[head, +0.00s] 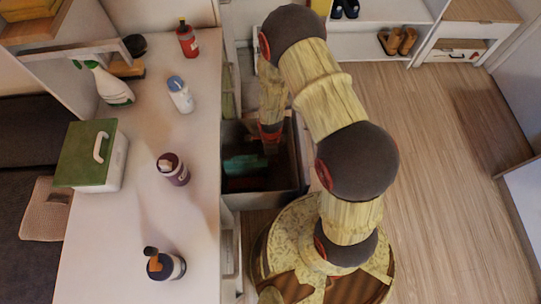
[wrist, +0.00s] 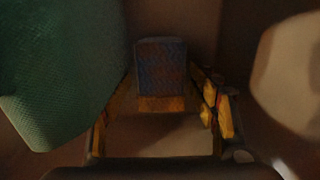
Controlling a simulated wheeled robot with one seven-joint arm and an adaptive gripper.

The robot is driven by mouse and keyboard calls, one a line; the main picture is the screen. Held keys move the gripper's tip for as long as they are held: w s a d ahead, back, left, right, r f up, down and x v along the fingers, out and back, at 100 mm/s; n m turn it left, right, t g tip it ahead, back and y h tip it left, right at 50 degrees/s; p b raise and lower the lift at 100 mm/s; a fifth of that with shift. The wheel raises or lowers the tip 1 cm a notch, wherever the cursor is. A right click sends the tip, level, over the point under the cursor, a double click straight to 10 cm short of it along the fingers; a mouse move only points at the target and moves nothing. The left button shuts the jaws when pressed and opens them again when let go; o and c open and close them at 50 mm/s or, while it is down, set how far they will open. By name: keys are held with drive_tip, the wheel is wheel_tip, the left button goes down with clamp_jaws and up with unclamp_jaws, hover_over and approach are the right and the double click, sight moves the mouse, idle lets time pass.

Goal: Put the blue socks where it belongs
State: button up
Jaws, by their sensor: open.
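In the wrist view, a dark blue, woven-looking bundle (wrist: 162,62), which looks like the blue socks, stands ahead of my gripper (wrist: 163,88). My gripper is open, with one yellow finger on each side of the bundle's lower end. I cannot tell whether the fingers touch it. In the head view, my arm reaches down into an open dark drawer (head: 295,172) beside the white counter. The gripper's tip and the blue bundle are hard to make out there.
A green cloth-like thing (wrist: 60,75) is close on the left in the wrist view, and a pale rounded thing (wrist: 290,75) on the right. The white counter (head: 120,240) holds several bottles and a green-lidded box (head: 88,152). Wooden floor (head: 440,200) lies clear to the right.

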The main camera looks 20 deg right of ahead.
drive_tip(key=shift+r, duration=0.1)
wheel_tip(320, 180, up, 12)
drive_tip(key=p, duration=0.5)
drive_tip(key=shift+r, duration=0.2)
idle(0.4)
